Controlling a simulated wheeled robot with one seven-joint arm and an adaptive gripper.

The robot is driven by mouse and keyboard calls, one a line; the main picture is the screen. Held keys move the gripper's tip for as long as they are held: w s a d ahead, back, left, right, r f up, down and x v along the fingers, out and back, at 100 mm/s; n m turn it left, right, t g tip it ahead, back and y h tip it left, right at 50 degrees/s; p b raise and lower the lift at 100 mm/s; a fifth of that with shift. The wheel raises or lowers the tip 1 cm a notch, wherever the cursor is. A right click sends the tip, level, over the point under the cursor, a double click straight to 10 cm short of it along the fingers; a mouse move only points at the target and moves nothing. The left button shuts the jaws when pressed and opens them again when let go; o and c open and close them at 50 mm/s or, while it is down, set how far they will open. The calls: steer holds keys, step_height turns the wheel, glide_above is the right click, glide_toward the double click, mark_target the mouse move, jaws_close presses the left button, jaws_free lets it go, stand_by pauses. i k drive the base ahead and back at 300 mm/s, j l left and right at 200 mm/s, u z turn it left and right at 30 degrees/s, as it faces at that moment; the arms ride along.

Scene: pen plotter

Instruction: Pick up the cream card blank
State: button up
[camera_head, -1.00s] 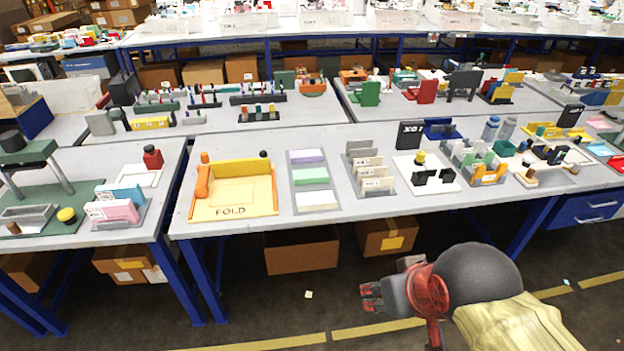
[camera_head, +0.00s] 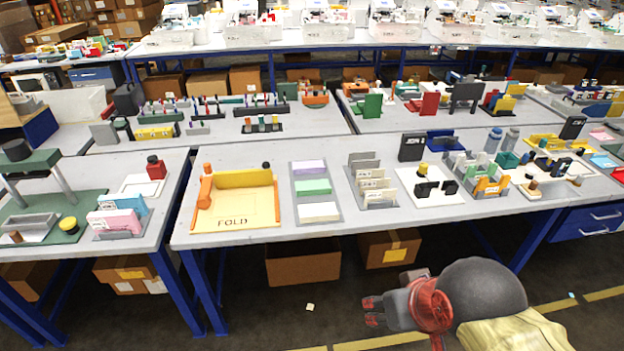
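The cream card blank (camera_head: 319,211) lies flat in the front compartment of a grey tray (camera_head: 294,194) near the table's front edge. A green card (camera_head: 313,187) and a lilac card (camera_head: 309,167) lie in the compartments behind it. My gripper (camera_head: 369,311) is low in front of the table, to the right of and below the cream card in the picture. Its reddish fingers point left with a gap between them, and nothing shows between them. It is apart from the card.
An orange and yellow fold station (camera_head: 235,211) stands left of the tray. A grey rack with upright cards (camera_head: 372,185) stands to its right. Cardboard boxes (camera_head: 303,265) sit under the table (camera_head: 270,234).

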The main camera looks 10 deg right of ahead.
mark_target(326, 212)
steer(key=i+l, duration=0.2)
steer(key=i, duration=0.25)
steer(key=i+l, duration=0.15)
steer(key=i, duration=0.35)
steer(key=i+l, duration=0.2)
steer(key=i, duration=0.25)
